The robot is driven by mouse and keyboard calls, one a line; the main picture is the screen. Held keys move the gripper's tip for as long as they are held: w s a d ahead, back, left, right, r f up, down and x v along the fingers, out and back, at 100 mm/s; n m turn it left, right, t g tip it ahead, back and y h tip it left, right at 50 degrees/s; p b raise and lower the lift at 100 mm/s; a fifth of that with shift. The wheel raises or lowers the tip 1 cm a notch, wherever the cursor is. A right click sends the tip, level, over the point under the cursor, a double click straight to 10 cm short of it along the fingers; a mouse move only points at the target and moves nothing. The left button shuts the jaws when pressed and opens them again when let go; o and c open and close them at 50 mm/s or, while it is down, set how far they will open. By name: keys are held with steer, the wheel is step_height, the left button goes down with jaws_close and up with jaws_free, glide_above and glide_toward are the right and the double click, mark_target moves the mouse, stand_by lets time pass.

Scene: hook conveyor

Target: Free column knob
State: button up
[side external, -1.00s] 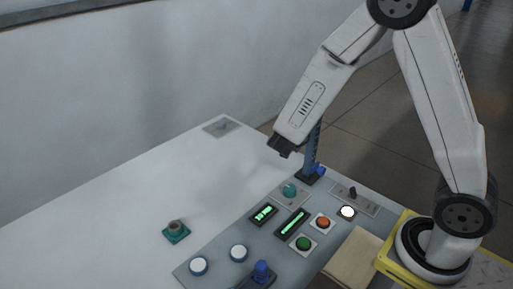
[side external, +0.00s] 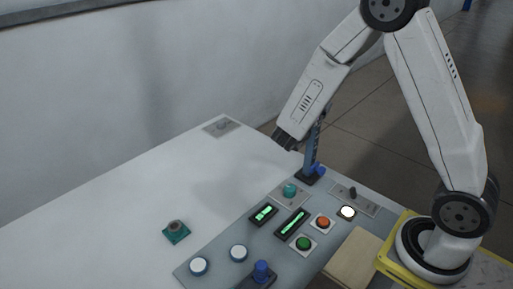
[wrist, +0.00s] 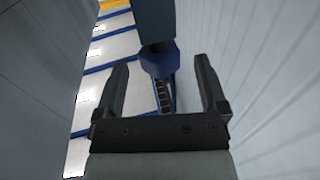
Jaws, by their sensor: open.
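A blue-grey column (side external: 312,150) stands at the far end of the panel on a dark base, its upper part partly behind my arm. A bright blue knob (side external: 320,169) sits low on its right side. My gripper (side external: 285,139) is at the upper left of the column, apart from the knob. In the wrist view my gripper (wrist: 163,75) is open, with nothing held between its fingers. A dark blue post (wrist: 154,20) with a faceted blue part (wrist: 158,62) lies ahead, between and beyond the fingertips. I cannot tell whether that part is the knob.
The grey panel (side external: 225,271) carries a teal knob (side external: 290,190), green-lit displays, several buttons and a blue-knobbed fixture (side external: 261,270) at the front. A teal block (side external: 176,232) lies on the white table (side external: 120,225). The table's left side is mostly clear.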

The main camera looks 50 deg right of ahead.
steer(key=shift+x, duration=2.15)
jaws_close()
